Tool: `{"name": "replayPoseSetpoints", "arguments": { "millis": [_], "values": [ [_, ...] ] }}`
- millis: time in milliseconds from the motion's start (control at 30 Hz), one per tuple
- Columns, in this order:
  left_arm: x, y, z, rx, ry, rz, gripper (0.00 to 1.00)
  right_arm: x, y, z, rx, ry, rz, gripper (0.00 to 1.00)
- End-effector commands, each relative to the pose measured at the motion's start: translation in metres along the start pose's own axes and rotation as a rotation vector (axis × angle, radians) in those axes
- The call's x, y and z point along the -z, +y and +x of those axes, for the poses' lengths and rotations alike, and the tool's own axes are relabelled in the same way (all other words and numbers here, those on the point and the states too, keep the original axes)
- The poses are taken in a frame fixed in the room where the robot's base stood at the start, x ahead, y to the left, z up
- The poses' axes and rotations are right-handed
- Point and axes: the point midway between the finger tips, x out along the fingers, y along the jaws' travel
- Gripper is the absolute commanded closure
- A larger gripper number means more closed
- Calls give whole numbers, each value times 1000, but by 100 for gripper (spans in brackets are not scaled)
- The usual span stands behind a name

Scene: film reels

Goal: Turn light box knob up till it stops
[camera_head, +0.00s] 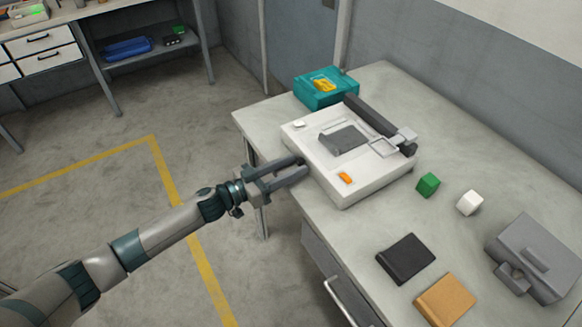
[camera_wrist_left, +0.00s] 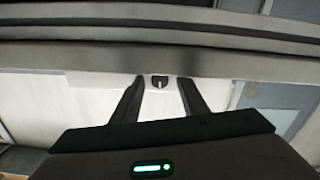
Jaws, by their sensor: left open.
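The light box (camera_head: 356,187) is a white device on the table, with an orange button (camera_head: 345,178) on its top. The knob (camera_wrist_left: 159,82) is small and dark, on a pale face in the left wrist view, framed between my fingertips. In the head view the knob is not clearly visible, being at the side where my fingers are. My left gripper (camera_head: 298,169) is open, its two fingers pointing at the left side of the light box; it also shows in the left wrist view (camera_wrist_left: 160,88). I cannot tell whether the fingers touch the knob. My right gripper is not in view.
A teal box (camera_head: 313,97) stands behind the light box. A green block (camera_head: 428,185), white block (camera_head: 469,203), black box (camera_head: 405,259), tan box (camera_head: 445,300) and grey device (camera_head: 538,256) sit on the table (camera_head: 490,150) to the right. Open floor lies left.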

Motion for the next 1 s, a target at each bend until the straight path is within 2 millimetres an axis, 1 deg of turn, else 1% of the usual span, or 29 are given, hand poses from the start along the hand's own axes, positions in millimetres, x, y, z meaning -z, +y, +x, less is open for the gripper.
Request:
{"name": "replayPoseSetpoints", "arguments": {
  "millis": [167,267,300,333,367,667,867,1000],
  "values": [
    [0,0,0,0,0,0,60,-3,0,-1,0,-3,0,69],
    [0,0,0,0,0,0,81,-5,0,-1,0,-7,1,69],
    [0,0,0,0,0,0,91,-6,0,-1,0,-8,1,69],
    [0,0,0,0,0,0,98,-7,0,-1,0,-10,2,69],
    [0,0,0,0,0,0,100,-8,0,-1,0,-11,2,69],
    [0,0,0,0,0,18,100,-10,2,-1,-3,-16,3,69],
    [1,0,0,0,1,89,100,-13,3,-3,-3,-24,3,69],
    [1,0,0,0,1,172,100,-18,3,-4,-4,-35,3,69]
  ]
}}
